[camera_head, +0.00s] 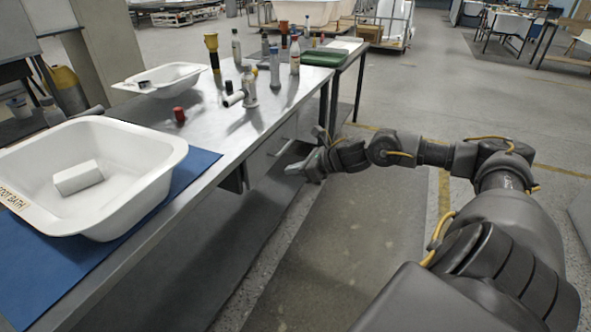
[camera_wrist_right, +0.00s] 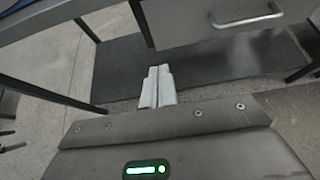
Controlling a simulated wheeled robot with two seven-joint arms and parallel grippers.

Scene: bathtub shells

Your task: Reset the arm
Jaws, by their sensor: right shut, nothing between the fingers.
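My right gripper (camera_head: 303,168) is at the end of my right arm, beside the near long edge of the metal table (camera_head: 232,128). In the right wrist view its two fingers (camera_wrist_right: 157,86) are together with nothing between them. They are over the floor below a drawer. The arm stretches in from the lower right over open floor. My left gripper is not in view.
A white foot bath (camera_head: 130,150) with a white block (camera_head: 78,177) inside stands on a blue mat (camera_head: 195,163). A smaller white tray (camera_head: 178,76), a red cap (camera_head: 179,115) and several bottles (camera_head: 249,90) are farther along. The drawer (camera_wrist_right: 225,14) is close.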

